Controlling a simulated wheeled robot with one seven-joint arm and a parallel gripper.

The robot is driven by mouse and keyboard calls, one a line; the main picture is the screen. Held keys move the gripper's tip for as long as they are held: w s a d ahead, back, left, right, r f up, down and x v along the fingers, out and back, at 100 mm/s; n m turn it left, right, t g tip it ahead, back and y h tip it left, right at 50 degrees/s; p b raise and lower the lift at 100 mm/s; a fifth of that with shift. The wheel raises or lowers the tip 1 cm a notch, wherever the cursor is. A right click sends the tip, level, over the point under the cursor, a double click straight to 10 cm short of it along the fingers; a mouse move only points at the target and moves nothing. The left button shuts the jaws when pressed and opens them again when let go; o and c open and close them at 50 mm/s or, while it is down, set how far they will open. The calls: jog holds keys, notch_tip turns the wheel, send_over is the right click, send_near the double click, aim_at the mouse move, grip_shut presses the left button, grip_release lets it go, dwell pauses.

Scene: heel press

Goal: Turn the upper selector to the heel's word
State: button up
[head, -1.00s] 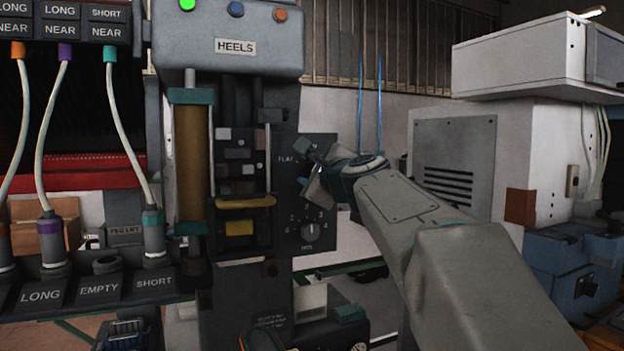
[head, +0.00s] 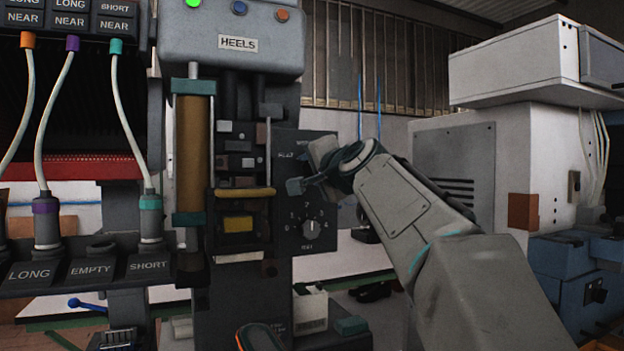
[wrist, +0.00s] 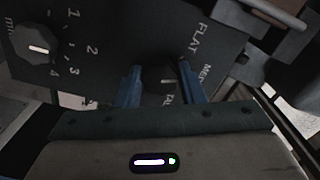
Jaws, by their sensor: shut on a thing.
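The upper selector (wrist: 168,88) is a dark knob with a short light mark, low between my gripper's two blue fingers in the wrist view. My gripper (wrist: 161,84) is shut on it. The words FLAT (wrist: 199,38), a partly cut "ME…" and a partly hidden "TAL…" stand around the knob. I cannot tell which word the mark points to. In the head view my gripper (head: 303,186) is at the dark panel (head: 283,240) and hides the knob. The press has a HEELS plate (head: 238,43).
A lower numbered selector (head: 312,231) sits just below my gripper on the same panel. The press's slot with small blocks (head: 238,162) and a yellow piece (head: 238,224) is left of it. Cables and sockets stand further left. A white cabinet (head: 520,60) is at right.

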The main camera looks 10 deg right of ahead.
jog(key=n+b, duration=0.2)
jog(key=n, duration=0.1)
jog(key=n+b, duration=0.1)
jog(key=n, duration=0.1)
jog(key=shift+f, duration=0.25)
jog(key=shift+n, duration=0.3)
jog(key=o, duration=1)
jog(key=shift+r, duration=0.1)
jog(key=s+d+b, duration=0.2)
jog(key=s+b, duration=0.1)
jog(key=s, duration=1)
jog(key=shift+s+d, duration=0.3)
jog(key=shift+d, duration=0.1)
